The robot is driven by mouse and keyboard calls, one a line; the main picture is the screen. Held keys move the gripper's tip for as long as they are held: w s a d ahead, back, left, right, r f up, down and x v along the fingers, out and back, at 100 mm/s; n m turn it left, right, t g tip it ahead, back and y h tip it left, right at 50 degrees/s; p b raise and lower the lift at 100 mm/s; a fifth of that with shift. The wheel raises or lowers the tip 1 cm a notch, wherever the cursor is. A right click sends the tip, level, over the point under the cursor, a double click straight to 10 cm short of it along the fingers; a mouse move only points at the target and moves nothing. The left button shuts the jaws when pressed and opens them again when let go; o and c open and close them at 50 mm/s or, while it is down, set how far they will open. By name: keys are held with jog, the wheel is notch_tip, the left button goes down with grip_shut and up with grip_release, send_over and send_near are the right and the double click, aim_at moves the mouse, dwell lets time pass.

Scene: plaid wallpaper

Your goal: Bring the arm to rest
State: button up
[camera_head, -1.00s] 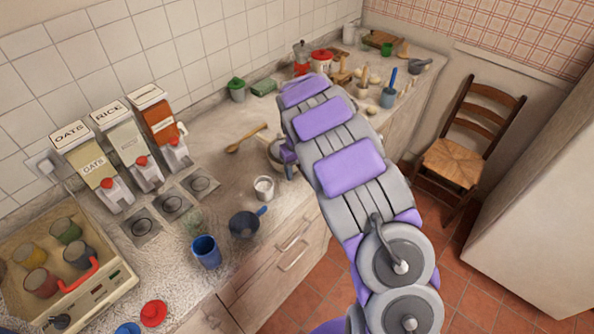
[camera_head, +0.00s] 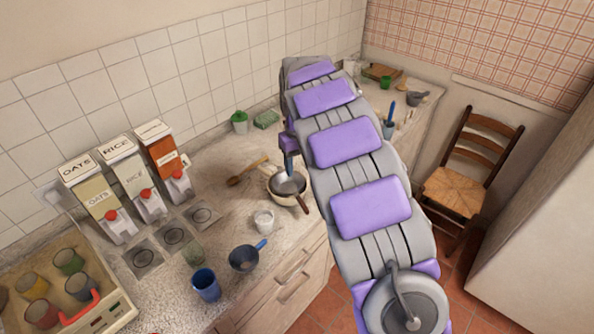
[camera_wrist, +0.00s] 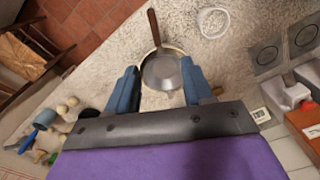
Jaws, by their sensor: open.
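My arm, grey with purple pads, reaches out over the counter (camera_head: 225,218) in the head view. My gripper (camera_wrist: 160,78) is open in the wrist view, its two blue fingers spread apart. Between and beyond the fingers is a pan (camera_wrist: 162,70) with a dark handle, apparently resting in or on a pale bowl whose rim shows around it. The pan also shows in the head view (camera_head: 288,184), just below the arm's far end. I see nothing held between the fingers. In the head view the fingers (camera_head: 290,155) are mostly hidden by the arm.
A white cup (camera_head: 263,221), a dark blue saucepan (camera_head: 245,258) and a blue cup (camera_head: 206,285) stand on the near counter. Cereal dispensers (camera_head: 165,163) line the left wall. A chair (camera_head: 458,185) stands right of the counter, with open floor before it.

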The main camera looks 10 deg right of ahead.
jog(key=shift+d, duration=0.1)
jog(key=shift+a+r, duration=0.1)
jog(key=shift+a, duration=0.2)
jog(key=s+d+r+m, duration=0.1)
jog(key=s+r, duration=0.2)
jog(key=s, duration=0.6)
jog(key=s+d+r+m, duration=0.15)
jog(key=s+r, duration=0.25)
jog(key=s, duration=0.5)
jog(key=s+a+f+g, duration=0.1)
jog(key=s, duration=1.2)
jog(key=s+a+f, duration=0.1)
jog(key=s+f, duration=0.1)
jog(key=s, duration=1)
jog(key=shift+s+a+f+g, duration=0.2)
jog(key=shift+s+a+g, duration=0.15)
jog(key=shift+a+g, duration=0.05)
